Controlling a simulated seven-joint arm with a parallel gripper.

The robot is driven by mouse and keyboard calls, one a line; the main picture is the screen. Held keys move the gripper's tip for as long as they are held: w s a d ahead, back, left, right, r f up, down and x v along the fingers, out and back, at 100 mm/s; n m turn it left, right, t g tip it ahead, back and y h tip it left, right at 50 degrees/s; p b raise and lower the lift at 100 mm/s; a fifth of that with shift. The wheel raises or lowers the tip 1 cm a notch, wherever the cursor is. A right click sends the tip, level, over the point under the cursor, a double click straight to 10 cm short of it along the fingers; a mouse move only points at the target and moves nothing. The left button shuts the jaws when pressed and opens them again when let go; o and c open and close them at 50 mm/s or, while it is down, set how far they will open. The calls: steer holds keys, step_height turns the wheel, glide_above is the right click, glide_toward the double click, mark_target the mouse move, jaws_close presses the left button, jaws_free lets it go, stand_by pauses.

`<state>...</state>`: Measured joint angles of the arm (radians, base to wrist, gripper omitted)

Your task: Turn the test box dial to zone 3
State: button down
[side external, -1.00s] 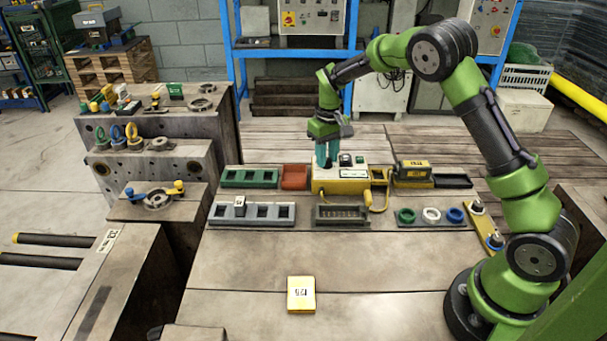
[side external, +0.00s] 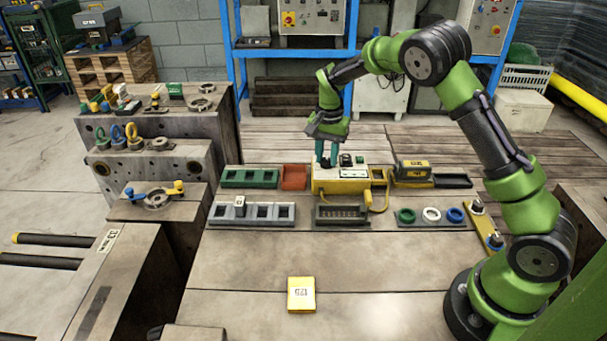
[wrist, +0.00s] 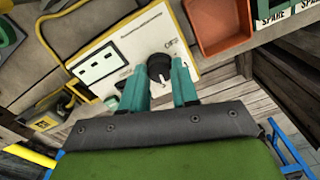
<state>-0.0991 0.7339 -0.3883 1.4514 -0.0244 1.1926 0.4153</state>
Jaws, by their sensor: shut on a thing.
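The test box (side external: 340,187) is yellow with a white top and stands on the bench among trays. The dial (wrist: 159,66) is a round black knob on that top. My gripper (side external: 326,166) points down at the left part of the box. In the wrist view its teal fingers (wrist: 158,72) are shut on the dial, one on each side. The zone marks around the dial are too small to read and partly hidden, so I cannot tell its setting.
A red tray (side external: 294,177) and a green tray (side external: 250,177) stand left of the box. A grey slotted tray (side external: 341,215) lies in front, and a yellow-and-black unit (side external: 414,171) is at right. A yellow block (side external: 301,295) lies on the otherwise clear front bench.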

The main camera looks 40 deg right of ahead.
mark_target(327, 160)
steer(key=shift+r+m, duration=0.1)
steer(key=shift+m, duration=1)
steer(key=c, duration=0.8)
jaws_free()
steer(key=shift+c, duration=0.2)
step_height(327, 160, up, 17)
